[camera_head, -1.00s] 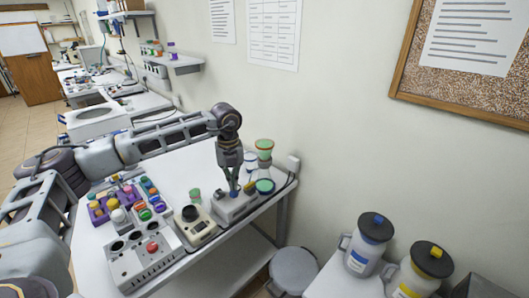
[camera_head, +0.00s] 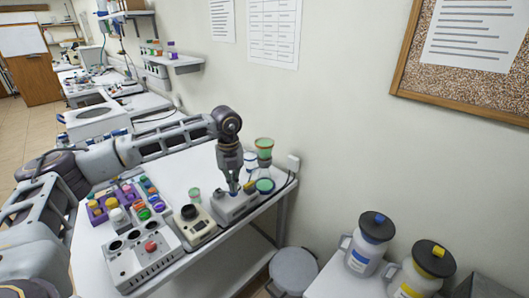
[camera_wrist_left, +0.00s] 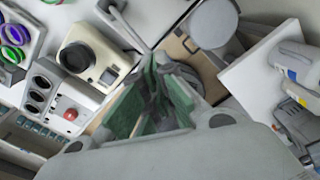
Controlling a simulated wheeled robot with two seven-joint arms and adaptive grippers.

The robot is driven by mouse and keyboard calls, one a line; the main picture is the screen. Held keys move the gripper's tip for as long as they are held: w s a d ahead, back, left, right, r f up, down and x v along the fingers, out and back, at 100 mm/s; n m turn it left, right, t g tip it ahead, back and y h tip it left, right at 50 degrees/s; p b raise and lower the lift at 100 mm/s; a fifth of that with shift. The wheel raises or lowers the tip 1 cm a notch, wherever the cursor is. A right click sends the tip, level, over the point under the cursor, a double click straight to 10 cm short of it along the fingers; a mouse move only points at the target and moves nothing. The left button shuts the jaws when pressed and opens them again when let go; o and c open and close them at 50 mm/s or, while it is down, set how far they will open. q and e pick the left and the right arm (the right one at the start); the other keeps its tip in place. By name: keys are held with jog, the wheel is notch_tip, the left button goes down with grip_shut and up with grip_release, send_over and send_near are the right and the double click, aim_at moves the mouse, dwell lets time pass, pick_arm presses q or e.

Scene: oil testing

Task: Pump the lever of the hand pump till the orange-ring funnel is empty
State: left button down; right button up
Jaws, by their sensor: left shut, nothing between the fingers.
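The orange-ring funnel (camera_head: 264,146) stands at the back right of the table by the wall, with green in it. The hand pump (camera_head: 236,206) appears to be the low grey box below my left gripper, with a yellow part (camera_head: 250,186) at its back right. My left gripper (camera_head: 233,191) points down at the top of this box, shut and empty. Its tips overlap the box in the head view, so contact is unclear. In the left wrist view the fingers (camera_wrist_left: 155,95) hide part of what is below. My right gripper is not in view.
A beige round-dial device (camera_head: 195,222) and a grey box with a red button (camera_head: 150,247) stand left of the pump. A blue-ring vessel (camera_head: 251,161) and a green-topped vessel (camera_head: 265,186) stand near the funnel. A stool (camera_head: 294,268) is beside the table.

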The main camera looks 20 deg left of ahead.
pick_arm(q)
jog(key=shift+f, duration=0.45)
dwell(0.3)
jog(key=shift+f+b, duration=0.1)
jog(key=shift+b, duration=0.2)
jog(key=shift+s+d+f+b, duration=0.2)
jog(key=shift+d+f+b, duration=0.15)
jog(key=shift+f, duration=0.35)
jog(key=shift+s+d+f+b, duration=0.1)
jog(key=shift+d+f+b, duration=0.15)
jog(key=shift+f+b, duration=0.35)
jog(key=shift+f, duration=0.1)
